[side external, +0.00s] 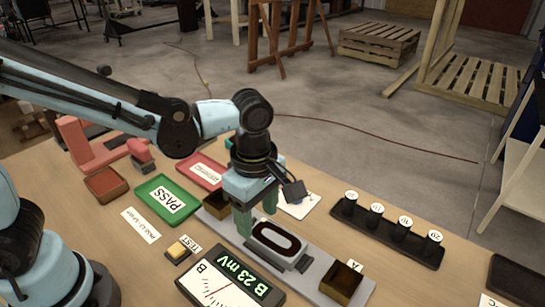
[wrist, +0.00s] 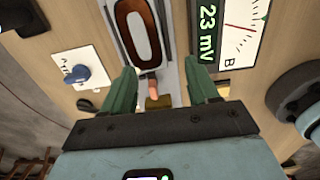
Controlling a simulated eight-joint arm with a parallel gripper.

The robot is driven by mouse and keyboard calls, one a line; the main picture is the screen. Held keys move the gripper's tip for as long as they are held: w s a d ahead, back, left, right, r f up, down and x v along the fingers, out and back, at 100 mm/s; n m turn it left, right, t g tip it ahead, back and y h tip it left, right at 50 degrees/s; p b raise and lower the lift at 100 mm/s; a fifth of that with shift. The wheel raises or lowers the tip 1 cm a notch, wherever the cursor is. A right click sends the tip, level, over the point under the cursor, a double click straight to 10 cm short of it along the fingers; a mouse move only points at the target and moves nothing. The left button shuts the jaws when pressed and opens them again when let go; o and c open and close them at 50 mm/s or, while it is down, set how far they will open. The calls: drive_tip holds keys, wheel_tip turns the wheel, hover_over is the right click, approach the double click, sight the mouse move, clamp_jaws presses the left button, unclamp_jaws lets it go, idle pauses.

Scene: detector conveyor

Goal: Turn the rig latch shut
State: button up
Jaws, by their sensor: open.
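The ring also shows at the top of the wrist view (wrist: 136,30). A small salmon-coloured piece (wrist: 150,86), perhaps the latch, lies on the rail below the ring; I cannot tell its position. My gripper (side external: 257,217) is open over the rail, beside the ring block. In the wrist view its green fingers (wrist: 162,88) stand on either side of the salmon piece, with a gap. Whether they touch anything is unclear. The latch is hidden in the side view.
The meter (side external: 228,283) reading 23 mV stands close in front of the rail. Brass-coloured boxes sit at its ends, one at right (side external: 342,282). A blue knob on a white plate (wrist: 72,76) lies left. Green PASS tray (side external: 168,200), red tray (side external: 205,170) and black rack (side external: 388,232) surround it.

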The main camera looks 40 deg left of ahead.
drive_tip(key=s+d+r, duration=0.4)
drive_tip(key=s+r, duration=0.1)
drive_tip(key=s, duration=0.1)
drive_tip(key=shift+s+d, duration=0.3)
drive_tip(key=shift+d, duration=0.05)
drive_tip(key=w+a+m+t, duration=0.2)
drive_tip(key=a+m+t, duration=0.1)
drive_tip(key=a+m, duration=0.6)
drive_tip(key=w+a+m+t, duration=0.3)
drive_tip(key=a+m+t, duration=0.1)
drive_tip(key=a+m, duration=0.5)
drive_tip(key=a, duration=0.2)
drive_tip(key=shift+a+r, duration=0.25)
drive_tip(key=shift+a, duration=0.05)
drive_tip(key=shift+c, duration=0.2)
